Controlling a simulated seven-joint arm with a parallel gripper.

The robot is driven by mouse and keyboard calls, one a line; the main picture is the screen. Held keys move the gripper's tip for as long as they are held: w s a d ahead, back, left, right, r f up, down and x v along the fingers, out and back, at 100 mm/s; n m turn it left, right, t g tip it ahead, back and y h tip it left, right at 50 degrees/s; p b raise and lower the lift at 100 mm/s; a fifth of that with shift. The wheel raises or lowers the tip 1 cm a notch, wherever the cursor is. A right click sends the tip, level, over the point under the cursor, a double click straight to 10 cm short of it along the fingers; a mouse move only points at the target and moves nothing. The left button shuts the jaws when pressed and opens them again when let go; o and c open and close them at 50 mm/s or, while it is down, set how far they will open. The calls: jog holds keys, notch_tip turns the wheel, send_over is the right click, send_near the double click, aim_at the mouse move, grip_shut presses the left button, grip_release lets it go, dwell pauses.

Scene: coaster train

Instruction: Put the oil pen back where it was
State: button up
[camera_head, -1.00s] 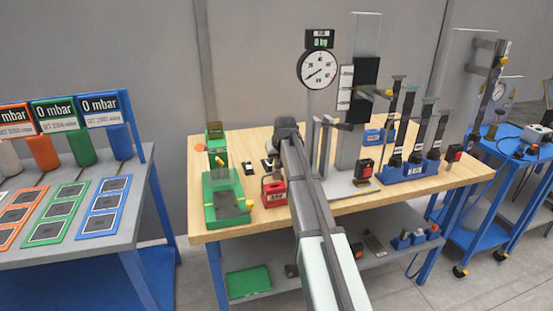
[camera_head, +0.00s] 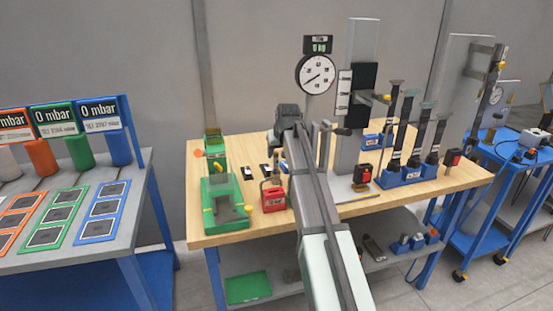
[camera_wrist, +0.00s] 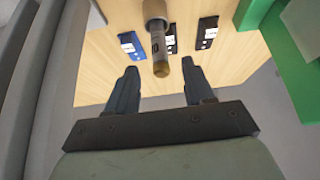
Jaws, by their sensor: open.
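A slim cylinder with a brown-grey body, which looks like the oil pen (camera_wrist: 158,38), shows at the top middle of the wrist view, its near end pointing toward me. My gripper (camera_wrist: 160,72) is open, with its two dark fingers apart on either side of the pen's near end. I see no finger closed on the pen, and I cannot tell how it is supported. In the head view the dark wrist end (camera_head: 288,118) of my arm is over the wooden bench (camera_head: 240,228), and the fingers and the pen are hidden there.
Small plates, one blue (camera_wrist: 131,44) and two black (camera_wrist: 207,32), lie on the bench. A green fixture (camera_head: 226,205) and a red box (camera_head: 273,196) stand left of my arm. A dial gauge (camera_head: 315,74), a grey column and a blue tool rack (camera_head: 408,175) stand right.

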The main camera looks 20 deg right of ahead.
jog(key=shift+v, duration=1.95)
jog(key=shift+s, duration=0.1)
jog(key=s+a+f+m+y, duration=0.1)
jog(key=s+a+f, duration=0.3)
jog(key=s, duration=0.3)
jog(key=s+a+f+g+y, duration=0.1)
jog(key=s+a+f, duration=0.25)
jog(key=s, duration=0.45)
jog(key=s+a+f+m+y, duration=0.1)
jog(key=s+a+f, duration=0.2)
jog(key=s+a, duration=0.3)
jog(key=s+d+f+g+h, duration=0.1)
jog(key=s+f+g, duration=0.35)
jog(key=f, duration=1.15)
jog(key=s+d+f+g, duration=0.1)
jog(key=s+f, duration=0.6)
jog(key=f, duration=0.9)
jog(key=s+f+n+g+h, duration=0.1)
jog(key=s+f+g, duration=0.2)
jog(key=s+f, duration=0.7)
jog(key=s+d+f+g, duration=0.1)
jog(key=s+f+g, duration=0.2)
jog(key=s+f, duration=0.8)
jog(key=s, duration=0.6)
jog(key=shift+d+f+n+h, duration=0.2)
jog(key=shift+d+n+h, duration=0.1)
jog(key=shift+n+h, duration=0.1)
